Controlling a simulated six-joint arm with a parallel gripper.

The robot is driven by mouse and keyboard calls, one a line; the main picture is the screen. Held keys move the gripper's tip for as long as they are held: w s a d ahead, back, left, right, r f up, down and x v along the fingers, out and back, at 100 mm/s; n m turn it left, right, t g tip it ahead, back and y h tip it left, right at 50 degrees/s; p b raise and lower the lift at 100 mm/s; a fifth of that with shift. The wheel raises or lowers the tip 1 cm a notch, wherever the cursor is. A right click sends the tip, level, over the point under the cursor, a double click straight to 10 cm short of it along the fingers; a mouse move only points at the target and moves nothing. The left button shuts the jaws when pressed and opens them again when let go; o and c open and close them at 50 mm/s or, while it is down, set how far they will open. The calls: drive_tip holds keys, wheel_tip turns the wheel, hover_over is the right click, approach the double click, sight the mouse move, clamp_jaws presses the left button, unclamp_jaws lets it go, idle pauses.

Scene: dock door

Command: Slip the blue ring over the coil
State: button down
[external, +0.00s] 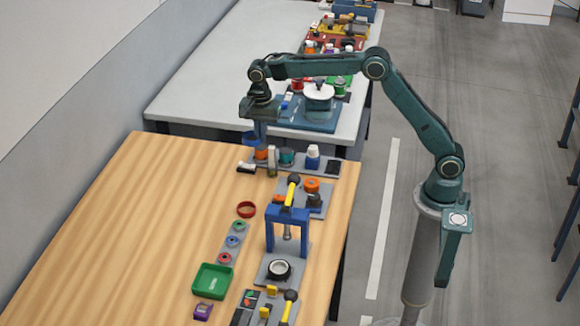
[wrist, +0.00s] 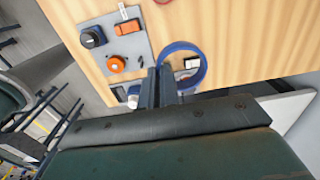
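My gripper (external: 259,132) is shut on the rim of the blue ring (external: 250,139) and holds it above the far end of the wooden table. In the wrist view the ring (wrist: 203,66) sticks out to the right of the fingers (wrist: 158,84), and small items show through its opening. Below and to the right of the ring in the external view, an orange round piece (external: 261,155) and a teal round piece (external: 287,157) stand on a grey strip. I cannot tell for sure which piece is the coil. The ring is apart from them.
A blue press frame (external: 287,214) with a yellow handle stands nearer the camera. A red ring (external: 246,209), a strip of small rings (external: 232,241) and a green tray (external: 212,281) lie left of it. The left of the wooden table (external: 130,220) is clear.

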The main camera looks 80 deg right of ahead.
drive_tip(key=s+f, duration=0.1)
hover_over(320, 190)
wheel_tip(320, 190, down, 10)
drive_tip(key=shift+f, duration=0.25)
drive_tip(key=shift+f, duration=0.1)
idle(0.4)
drive_tip(key=shift+f, duration=3.4)
drive_tip(key=shift+f, duration=0.15)
